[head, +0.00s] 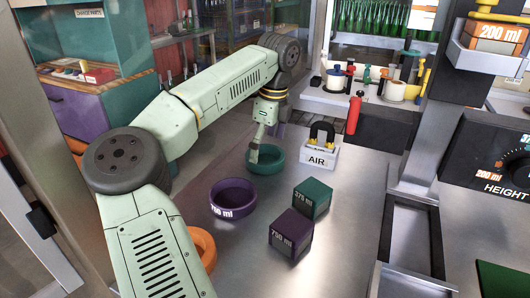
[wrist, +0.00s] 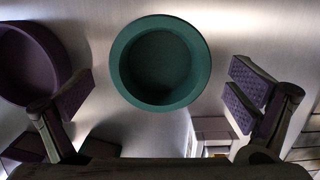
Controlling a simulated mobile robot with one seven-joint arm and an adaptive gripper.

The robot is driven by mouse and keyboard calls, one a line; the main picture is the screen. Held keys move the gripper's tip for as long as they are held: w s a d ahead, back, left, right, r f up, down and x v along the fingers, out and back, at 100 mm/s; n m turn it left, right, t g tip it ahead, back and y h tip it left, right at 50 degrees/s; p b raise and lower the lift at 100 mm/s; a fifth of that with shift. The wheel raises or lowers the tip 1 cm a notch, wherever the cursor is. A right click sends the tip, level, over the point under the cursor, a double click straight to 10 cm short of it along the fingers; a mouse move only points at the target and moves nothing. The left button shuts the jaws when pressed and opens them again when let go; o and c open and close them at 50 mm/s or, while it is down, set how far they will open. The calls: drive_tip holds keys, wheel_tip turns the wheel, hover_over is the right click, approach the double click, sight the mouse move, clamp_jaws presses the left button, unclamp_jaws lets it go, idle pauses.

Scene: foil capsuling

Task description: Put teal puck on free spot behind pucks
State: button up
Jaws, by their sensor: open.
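The teal puck (head: 268,165) is a round, shallow, hollow ring-like piece standing on the metal table. In the wrist view the teal puck (wrist: 160,65) lies between the spread fingers, slightly beyond their tips, with a visible gap on both sides. My gripper (head: 262,150) is open and empty just over the puck; its fingers also show in the wrist view (wrist: 160,90). The purple puck (head: 233,200), marked 750 ml, stands nearer the camera to the left; it shows at the left edge of the wrist view (wrist: 58,62). An orange puck (head: 201,243) is partly hidden by my arm.
A teal block (head: 314,197) marked 375 ml and a purple block (head: 291,233) marked 750 ml stand right of the pucks. A white AIR box (head: 319,157) with a black and yellow fitting is right of my gripper. The metal table right of the blocks is clear.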

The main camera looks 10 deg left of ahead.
wheel_tip(320, 180, up, 10)
drive_tip(key=d+b, duration=0.1)
drive_tip(key=b, duration=0.1)
drive_tip(key=shift+s+d+r, duration=0.15)
